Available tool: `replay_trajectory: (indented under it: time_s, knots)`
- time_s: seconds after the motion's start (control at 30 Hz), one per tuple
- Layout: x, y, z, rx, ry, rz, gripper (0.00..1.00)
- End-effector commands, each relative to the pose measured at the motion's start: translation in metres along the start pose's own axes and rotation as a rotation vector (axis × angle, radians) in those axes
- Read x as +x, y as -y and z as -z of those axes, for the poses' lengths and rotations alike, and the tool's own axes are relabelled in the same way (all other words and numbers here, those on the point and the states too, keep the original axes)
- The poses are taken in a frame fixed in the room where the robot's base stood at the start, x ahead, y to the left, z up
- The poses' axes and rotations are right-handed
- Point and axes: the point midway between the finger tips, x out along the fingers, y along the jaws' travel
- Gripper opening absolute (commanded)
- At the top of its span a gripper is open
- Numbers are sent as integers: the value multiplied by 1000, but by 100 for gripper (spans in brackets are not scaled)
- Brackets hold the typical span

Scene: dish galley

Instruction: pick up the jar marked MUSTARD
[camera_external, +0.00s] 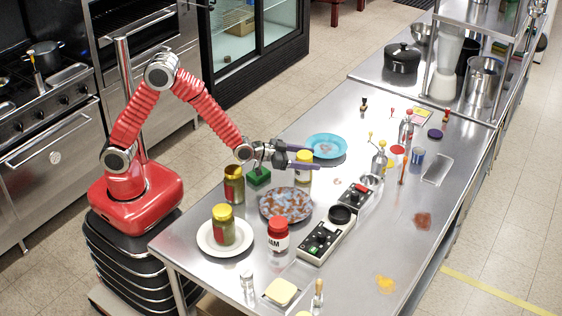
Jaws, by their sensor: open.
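A jar with a yellow lid and a pale label (303,178) stands on the steel table near its middle; no lettering on it can be read. My gripper (318,157) reaches over from the left, its two dark fingers apart. In this view one finger passes behind the jar's lid and the other crosses in front of the jar. Whether they touch it cannot be told. Another yellow-lidded jar (224,226), greenish with a red mark, stands on a white plate (210,246). The word MUSTARD is not legible on any jar.
A blue plate (327,146) lies behind the gripper. A black-and-white device (325,238) sits in front.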

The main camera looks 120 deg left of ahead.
Motion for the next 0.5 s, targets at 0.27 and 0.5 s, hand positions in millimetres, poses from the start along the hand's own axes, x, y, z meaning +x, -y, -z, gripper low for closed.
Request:
replay_trajectory:
  time_s: [0.27,0.5]
  knots:
    - [23,0,0,-1,0,-1,68]
    - [23,0,0,-1,0,-1,68]
